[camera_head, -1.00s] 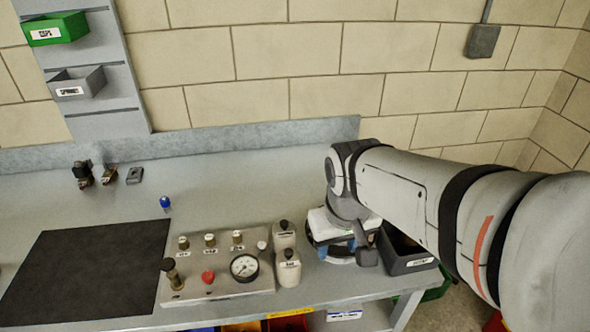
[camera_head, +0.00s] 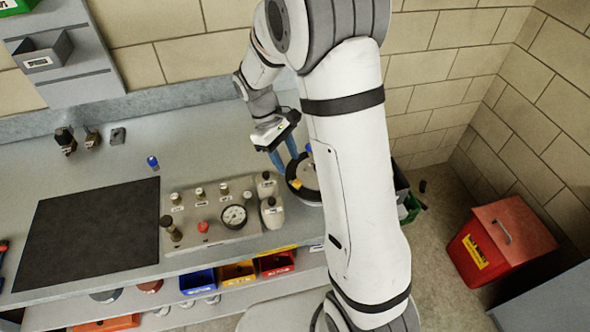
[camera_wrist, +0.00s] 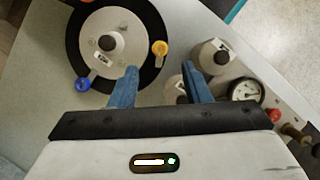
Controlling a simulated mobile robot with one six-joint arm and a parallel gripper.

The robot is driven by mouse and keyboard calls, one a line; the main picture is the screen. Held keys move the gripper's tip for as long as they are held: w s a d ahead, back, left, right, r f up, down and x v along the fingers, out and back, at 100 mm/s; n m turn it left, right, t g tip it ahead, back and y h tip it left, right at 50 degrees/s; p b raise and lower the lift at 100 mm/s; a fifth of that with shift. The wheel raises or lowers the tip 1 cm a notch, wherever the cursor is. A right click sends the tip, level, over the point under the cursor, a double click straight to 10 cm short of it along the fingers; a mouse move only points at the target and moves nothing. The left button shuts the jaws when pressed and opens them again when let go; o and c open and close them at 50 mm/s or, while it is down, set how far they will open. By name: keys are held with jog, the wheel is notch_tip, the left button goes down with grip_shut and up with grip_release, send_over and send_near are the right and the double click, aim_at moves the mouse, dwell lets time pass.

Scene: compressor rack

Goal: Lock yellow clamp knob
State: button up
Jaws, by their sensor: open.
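The yellow clamp knob (camera_wrist: 160,48) sits on the black rim of a round vessel (camera_wrist: 72,38) with a pale lid and a dark central knob. It also shows in the head view as a small yellow patch (camera_head: 296,184). A blue clamp knob (camera_wrist: 83,84) is on the same rim. My gripper (camera_wrist: 159,70) is open, with its two blue fingers apart and nothing between them. In the wrist view the yellow knob appears just beyond and between the fingertips; the height gap cannot be told. In the head view my gripper (camera_head: 287,160) is above the vessel, which my arm partly hides.
Two pale bottles (camera_head: 272,212) and a panel with a gauge (camera_head: 233,215) and red knob stand close to the vessel. A dark mat (camera_head: 90,235) lies left of the panel. A red bin (camera_head: 500,240) stands on the floor at right.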

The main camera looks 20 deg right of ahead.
aim_at(297, 181)
jog(key=shift+p+x, duration=0.5)
jog(key=shift+x, duration=2.65)
jog(key=c, duration=0.9)
jog(key=shift+d, duration=0.15)
grip_shut()
